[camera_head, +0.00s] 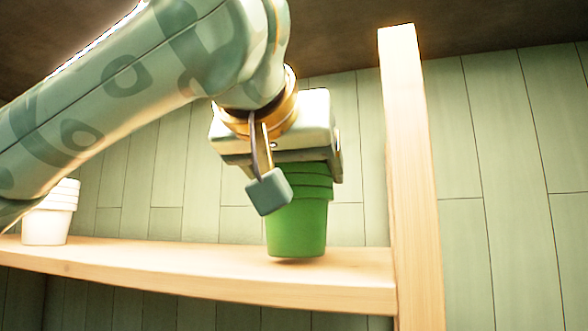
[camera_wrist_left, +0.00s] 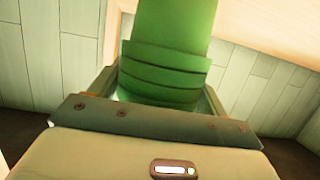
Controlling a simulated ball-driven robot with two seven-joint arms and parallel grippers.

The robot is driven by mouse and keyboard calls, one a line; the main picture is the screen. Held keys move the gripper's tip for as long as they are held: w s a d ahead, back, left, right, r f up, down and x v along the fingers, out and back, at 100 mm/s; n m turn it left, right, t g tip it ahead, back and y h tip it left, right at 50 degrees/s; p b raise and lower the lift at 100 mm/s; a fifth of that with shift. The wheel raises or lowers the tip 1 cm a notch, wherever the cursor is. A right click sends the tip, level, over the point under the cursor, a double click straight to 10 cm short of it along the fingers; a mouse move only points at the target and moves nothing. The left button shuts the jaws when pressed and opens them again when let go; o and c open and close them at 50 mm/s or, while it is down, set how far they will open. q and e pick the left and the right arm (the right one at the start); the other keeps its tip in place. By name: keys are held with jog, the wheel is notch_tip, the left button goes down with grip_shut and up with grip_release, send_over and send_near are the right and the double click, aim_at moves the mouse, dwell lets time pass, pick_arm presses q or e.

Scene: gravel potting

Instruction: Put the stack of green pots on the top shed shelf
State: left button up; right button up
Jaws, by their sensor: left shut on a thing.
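The stack of green pots (camera_head: 297,226) stands nearly upright at the right end of the wooden shelf (camera_head: 180,265), beside the post. Several rims show near its top. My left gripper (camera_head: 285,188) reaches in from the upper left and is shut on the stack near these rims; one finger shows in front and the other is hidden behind. The stack's base is at the shelf board, with a dark shadow under it; I cannot tell whether it touches. In the left wrist view the green stack (camera_wrist_left: 172,28) fills the space between the fingers. My right gripper is not in view.
A stack of white pots (camera_head: 47,225) stands on the shelf at the far left, partly behind my arm. A wooden post (camera_head: 408,170) rises close to the right of the green stack. The shelf between the two stacks is clear. A green plank wall (camera_head: 490,180) is behind.

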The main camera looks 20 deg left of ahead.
pick_arm(q)
jog(key=shift+f, duration=0.15)
jog(key=shift+f+b, duration=0.2)
jog(key=shift+b, duration=0.1)
jog(key=o, duration=1.4)
jog(key=shift+c, duration=0.2)
jog(key=shift+r, duration=0.2)
jog(key=b+v, duration=0.3)
jog(key=v, duration=0.9)
